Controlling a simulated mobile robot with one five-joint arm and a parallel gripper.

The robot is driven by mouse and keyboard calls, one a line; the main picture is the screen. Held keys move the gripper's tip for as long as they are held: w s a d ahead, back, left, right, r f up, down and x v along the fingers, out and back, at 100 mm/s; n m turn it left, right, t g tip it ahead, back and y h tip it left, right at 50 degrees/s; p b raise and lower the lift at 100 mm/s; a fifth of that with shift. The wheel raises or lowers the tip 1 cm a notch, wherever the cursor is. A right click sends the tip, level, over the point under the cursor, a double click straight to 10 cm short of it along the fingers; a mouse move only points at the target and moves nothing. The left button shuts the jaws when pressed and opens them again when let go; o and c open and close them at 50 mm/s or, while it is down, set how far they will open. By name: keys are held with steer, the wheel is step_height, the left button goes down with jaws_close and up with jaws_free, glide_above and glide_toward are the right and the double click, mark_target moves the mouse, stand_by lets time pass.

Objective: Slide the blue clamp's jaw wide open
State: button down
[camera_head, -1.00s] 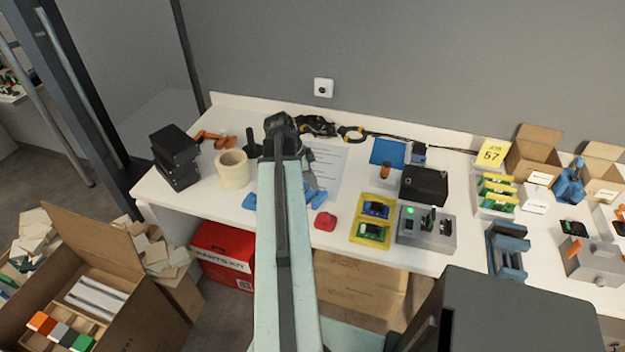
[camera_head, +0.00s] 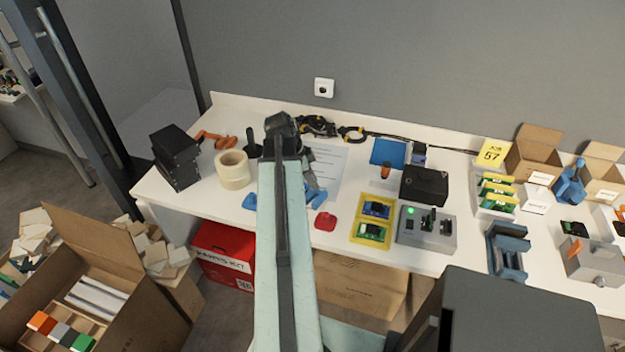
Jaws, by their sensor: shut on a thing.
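Blue parts that look like the blue clamp (camera_head: 316,196) lie on the white table on both sides of my arm. One blue piece shows left of the arm, and another shows to its right. The middle of the clamp is hidden behind my arm. My gripper (camera_head: 311,183) points down at the right-hand blue piece and is shut on it. Its fingertips are small and partly covered by the arm, so the exact grip and the jaw's opening cannot be made out.
A tape roll (camera_head: 233,170) and black boxes (camera_head: 176,158) stand to the left. A red object (camera_head: 325,221) lies close on the right, with a yellow tray (camera_head: 371,233) beyond it. A paper sheet (camera_head: 328,165) lies behind. A blue fixture (camera_head: 507,250) stands farther right.

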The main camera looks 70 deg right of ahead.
mark_target(306, 191)
steer(key=shift+s, duration=0.1)
steer(key=shift+s+a, duration=0.15)
steer(key=shift+s, duration=0.3)
steer(key=c, duration=1.3)
jaws_free()
steer(key=shift+w, duration=0.1)
steer(key=p+v, duration=0.7)
steer(key=shift+r, duration=0.35)
